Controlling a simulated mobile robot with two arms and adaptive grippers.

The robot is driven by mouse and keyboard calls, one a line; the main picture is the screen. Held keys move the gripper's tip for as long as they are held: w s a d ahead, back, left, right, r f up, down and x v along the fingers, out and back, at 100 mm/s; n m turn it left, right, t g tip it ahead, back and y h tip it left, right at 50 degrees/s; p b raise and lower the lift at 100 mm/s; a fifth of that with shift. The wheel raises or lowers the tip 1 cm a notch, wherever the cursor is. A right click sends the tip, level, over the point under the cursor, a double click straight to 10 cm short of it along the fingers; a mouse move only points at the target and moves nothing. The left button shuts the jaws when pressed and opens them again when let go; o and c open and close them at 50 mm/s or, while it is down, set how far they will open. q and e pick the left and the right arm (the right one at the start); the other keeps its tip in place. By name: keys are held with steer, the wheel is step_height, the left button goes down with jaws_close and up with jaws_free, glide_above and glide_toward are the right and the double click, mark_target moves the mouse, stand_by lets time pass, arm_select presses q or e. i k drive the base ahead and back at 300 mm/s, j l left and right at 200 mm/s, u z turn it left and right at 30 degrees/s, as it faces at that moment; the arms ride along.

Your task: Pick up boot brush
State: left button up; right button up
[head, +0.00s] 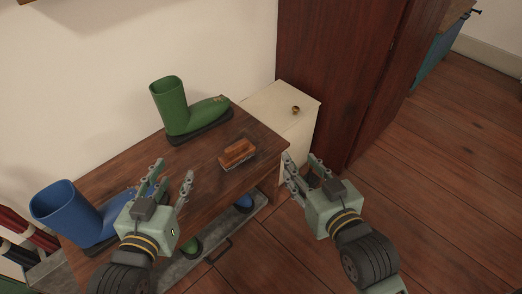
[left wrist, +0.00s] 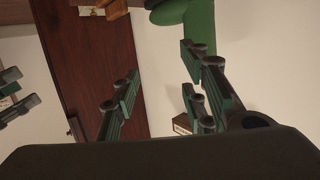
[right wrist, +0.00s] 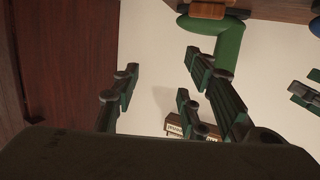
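My left gripper (head: 172,177) is open and empty, left of the brush and nearer to me, over the bench. My right gripper (head: 301,160) is open and empty, right of the brush, beyond the bench's right edge. Neither touches the brush.
A blue boot (head: 70,213) stands at the bench's left end. A white cabinet (head: 283,106) with a brass knob stands behind the bench's right end, beside a tall dark wooden wardrobe (head: 335,75). Footwear sits on a grey lower tray (head: 222,240). The floor at right is clear.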

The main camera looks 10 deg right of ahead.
mark_target(238, 152)
steer(key=i+l, duration=0.2)
steer(key=l, duration=0.15)
steer(key=i+l, duration=0.2)
steer(key=l, duration=0.15)
steer(key=i+l+u, duration=0.1)
steer(key=i+l, duration=0.25)
steer(key=l, duration=0.35)
